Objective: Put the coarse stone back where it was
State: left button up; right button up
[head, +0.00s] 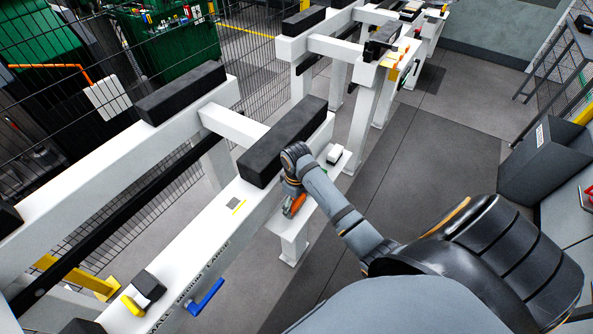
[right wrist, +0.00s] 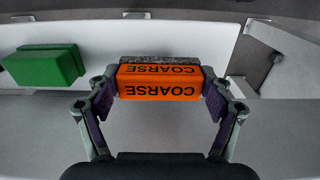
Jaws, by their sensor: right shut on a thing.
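The coarse stone (right wrist: 158,82) is an orange block with a dark grey speckled strip and the word COARSE on two faces. My right gripper (right wrist: 160,100) is shut on it, with one finger at each end. In the head view the orange stone (head: 294,206) shows just below my right gripper (head: 292,185), beside the white rail frame. A green block (right wrist: 45,67) lies on a pale ledge (right wrist: 90,40) to the left in the right wrist view. I cannot tell whether the stone touches the ledge. My left gripper is not in view.
White beams with black pads (head: 283,140) run along the left. A small white-and-dark block (head: 334,155) sits on a side shelf beyond my gripper. Grey floor (head: 440,150) is open at right.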

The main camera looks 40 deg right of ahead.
aim_at(297, 201)
notch_tip(297, 201, down, 2)
jog(key=shift+f, duration=0.1)
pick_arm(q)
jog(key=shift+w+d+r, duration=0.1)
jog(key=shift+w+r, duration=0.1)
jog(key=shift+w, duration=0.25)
pick_arm(e)
jog(key=shift+f, duration=0.15)
jog(key=o, duration=1.3)
jog(key=shift+c, duration=0.2)
notch_tip(297, 201, up, 8)
jog(key=shift+b, duration=0.65)
notch_tip(297, 201, up, 4)
jog(key=p, duration=0.2)
jog(key=shift+r+p, duration=0.2)
jog(key=shift+p, duration=0.15)
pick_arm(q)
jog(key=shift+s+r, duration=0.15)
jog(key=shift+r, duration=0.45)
pick_arm(e)
jog(key=shift+f, duration=0.1)
